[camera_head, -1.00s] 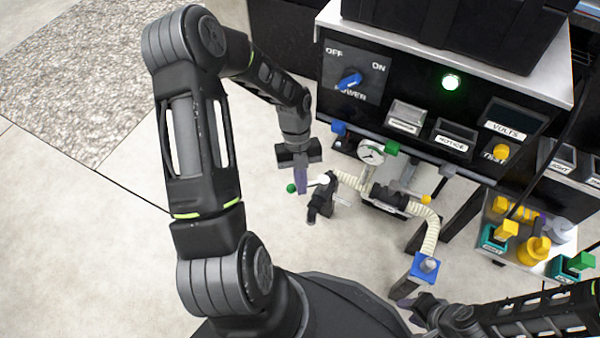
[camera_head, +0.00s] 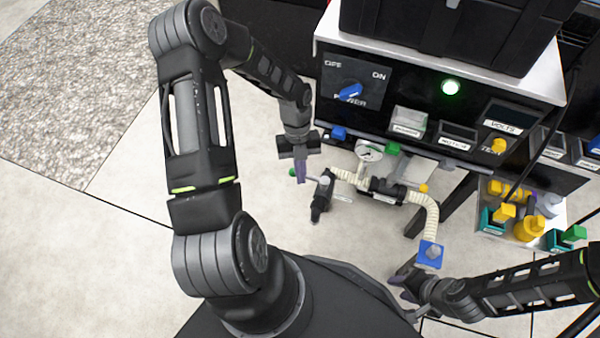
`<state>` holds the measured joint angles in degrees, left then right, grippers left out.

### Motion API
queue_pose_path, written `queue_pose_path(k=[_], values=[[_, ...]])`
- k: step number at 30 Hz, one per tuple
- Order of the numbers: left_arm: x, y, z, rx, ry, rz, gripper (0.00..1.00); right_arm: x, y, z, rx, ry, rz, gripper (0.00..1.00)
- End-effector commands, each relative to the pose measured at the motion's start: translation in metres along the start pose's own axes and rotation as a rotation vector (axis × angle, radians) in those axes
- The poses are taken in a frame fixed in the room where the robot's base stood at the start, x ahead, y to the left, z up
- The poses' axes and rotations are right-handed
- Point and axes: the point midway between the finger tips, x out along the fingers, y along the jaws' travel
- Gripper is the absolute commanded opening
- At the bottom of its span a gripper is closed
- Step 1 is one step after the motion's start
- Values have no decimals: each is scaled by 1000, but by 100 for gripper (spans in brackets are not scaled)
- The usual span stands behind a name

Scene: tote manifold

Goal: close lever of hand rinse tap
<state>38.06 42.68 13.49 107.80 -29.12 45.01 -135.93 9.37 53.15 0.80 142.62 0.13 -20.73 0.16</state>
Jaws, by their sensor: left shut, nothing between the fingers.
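The black tap body (camera_head: 321,198), with a pale cap on top, stands at the left end of the ribbed cream hose; I take it to be the hand rinse tap. A small green ball (camera_head: 292,172), apparently its lever's tip, shows just left of my left gripper's fingers.
The ribbed hose (camera_head: 430,215) runs right past a round gauge (camera_head: 369,152) to the blue tag (camera_head: 430,254). Yellow and teal fittings (camera_head: 528,228) sit at right. Open floor lies left.

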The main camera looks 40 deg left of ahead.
Motion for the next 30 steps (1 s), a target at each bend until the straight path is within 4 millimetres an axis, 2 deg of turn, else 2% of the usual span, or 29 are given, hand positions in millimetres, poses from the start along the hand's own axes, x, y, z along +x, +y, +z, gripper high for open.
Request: queue_pose_path(k=[17, 20, 25, 30], values=[[-5, -1, 6, -2, -15, -5, 0, -1, -1, 0, 0, -1, 0, 36], [-12, -1, 6, -2, -16, -6, 0, -3, -2, 1, -1, -2, -1, 36], [-37, -1, 3, -1, -12, -5, 0, -11, -6, 3, -4, -6, -3, 36], [-45, -2, 37, -3, -6, -4, 0, -13, -8, 4, -6, -10, -5, 36]])
